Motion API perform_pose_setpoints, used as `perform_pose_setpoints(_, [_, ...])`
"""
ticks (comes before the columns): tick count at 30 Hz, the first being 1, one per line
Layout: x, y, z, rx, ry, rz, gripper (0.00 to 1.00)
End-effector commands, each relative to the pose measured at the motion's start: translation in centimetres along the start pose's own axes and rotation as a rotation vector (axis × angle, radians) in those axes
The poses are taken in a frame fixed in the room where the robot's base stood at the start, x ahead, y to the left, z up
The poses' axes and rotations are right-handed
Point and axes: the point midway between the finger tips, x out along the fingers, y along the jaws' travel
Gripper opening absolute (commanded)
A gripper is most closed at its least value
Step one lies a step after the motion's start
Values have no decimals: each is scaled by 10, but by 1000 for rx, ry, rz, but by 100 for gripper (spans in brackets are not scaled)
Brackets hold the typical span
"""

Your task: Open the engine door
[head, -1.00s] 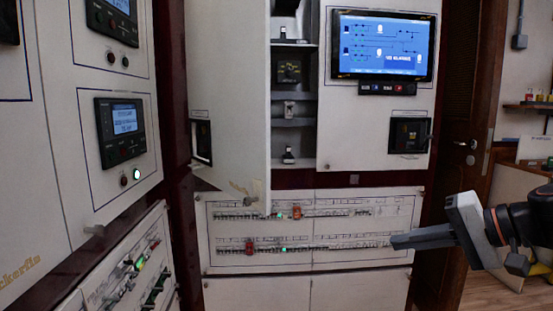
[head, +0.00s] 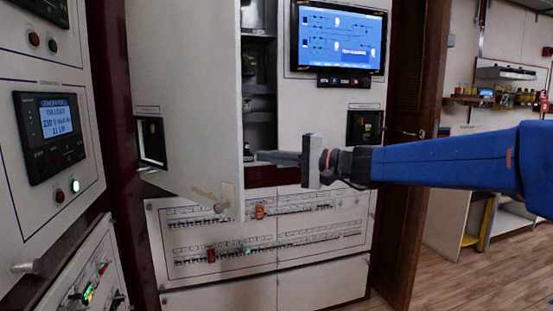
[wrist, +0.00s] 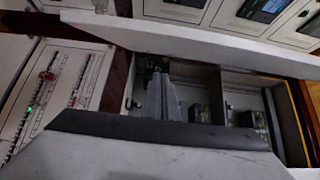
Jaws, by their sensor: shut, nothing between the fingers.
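The white door (head: 185,100), which I take to be the engine door, stands partly open, swung out from the middle cabinet. My gripper (head: 260,156) is shut and empty, just right of the door's free edge, in front of the open compartment (head: 260,120). In the wrist view the fingers (wrist: 163,98) point toward the compartment (wrist: 240,88), with a long white panel (wrist: 190,38), apparently the door, beyond them. I cannot tell whether the fingertips touch the door.
A screen (head: 340,40) is on the panel right of the opening. A breaker panel (head: 265,240) is below the door. A control cabinet (head: 50,130) stands close on the left. A brown door (head: 408,190) and open floor (head: 440,275) are on the right.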

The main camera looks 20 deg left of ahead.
Motion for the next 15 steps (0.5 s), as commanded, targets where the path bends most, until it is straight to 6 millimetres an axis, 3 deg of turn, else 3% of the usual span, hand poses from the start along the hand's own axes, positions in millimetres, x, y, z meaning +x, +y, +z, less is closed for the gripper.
perform_pose_setpoints(8, [50, 1, 1, 1, -3, 1, 0])
perform_pose_setpoints(15, [56, 0, 30, 0, -2, -1, 0])
